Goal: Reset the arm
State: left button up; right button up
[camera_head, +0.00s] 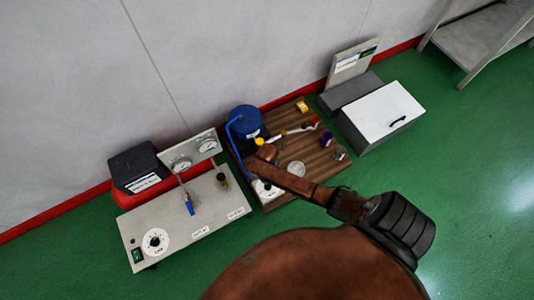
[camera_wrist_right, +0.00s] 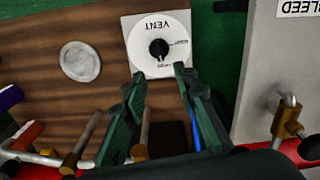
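My right arm comes in from the lower right in the head view and reaches over the wooden board (camera_head: 325,173). In the right wrist view, my right gripper (camera_wrist_right: 160,74) has its two green fingers spread with a gap between them. Its fingertips point at the white VENT dial plate (camera_wrist_right: 175,25) with a black knob (camera_wrist_right: 159,48). The knob lies just beyond the tips, and I cannot tell whether they touch the plate. Nothing shows held between the fingers. In the head view the plate (camera_head: 267,190) is partly covered by my arm. My left gripper is not in view.
A panel with gauges and valves (camera_head: 215,197) stands to the left, beside a black box (camera_head: 138,165). A blue drum (camera_head: 246,122) stands at the board's back left. A round silver disc (camera_head: 296,169) and small coloured fittings lie on the board. A white-lidded box (camera_head: 385,110) stands right.

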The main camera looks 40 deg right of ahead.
jog(key=shift+r, duration=0.3)
dwell(0.4)
